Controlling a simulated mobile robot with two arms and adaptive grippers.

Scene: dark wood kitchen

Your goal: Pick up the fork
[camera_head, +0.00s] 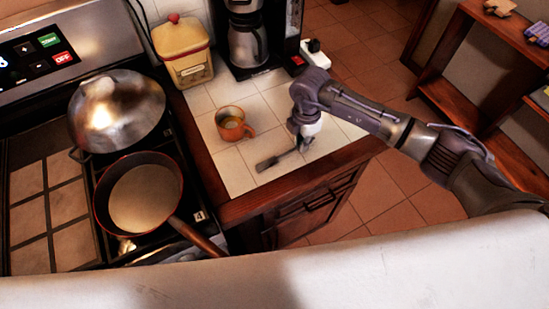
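A dark, flat utensil (268,163), which seems to be the fork, lies on or just above the white tiled counter (236,174) near its front edge. Its broad end points left and its thin handle runs right toward my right gripper (303,146). Tines cannot be made out. My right arm comes in from the right, and its gripper points down at the handle end. The fingers are small and dark, so I cannot tell whether they are closed on the handle. My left gripper is not in view.
An orange mug (231,125) stands left of my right gripper. A yellow canister (184,52) and a coffee maker (248,40) stand behind. A pan (145,197) and a domed lid (117,110) sit on the stove at left. A wooden shelf (455,60) stands at right.

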